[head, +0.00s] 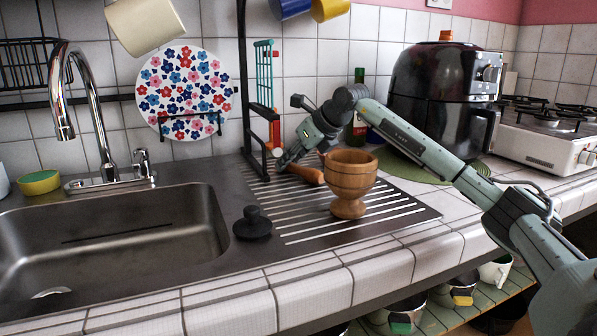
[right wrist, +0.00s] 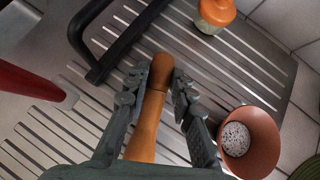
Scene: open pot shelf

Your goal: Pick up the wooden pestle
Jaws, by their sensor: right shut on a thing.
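The wooden pestle (head: 308,174) is orange-brown and lies along the ribbed steel drainboard, just behind and left of the wooden mortar (head: 350,178), in the head view. My right gripper (head: 282,163) reaches down to it from behind the mortar. In the right wrist view, the gripper (right wrist: 160,77) is shut on the pestle (right wrist: 147,122), with one finger on each side of the shaft and the rounded end showing past the fingertips. I cannot tell whether the pestle touches the drainboard. My left gripper is not in view.
A black rack post (head: 246,85) stands close to the right gripper. A black sink plug (head: 253,223) lies beside the sink (head: 110,240). A black air fryer (head: 440,90) stands at the right.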

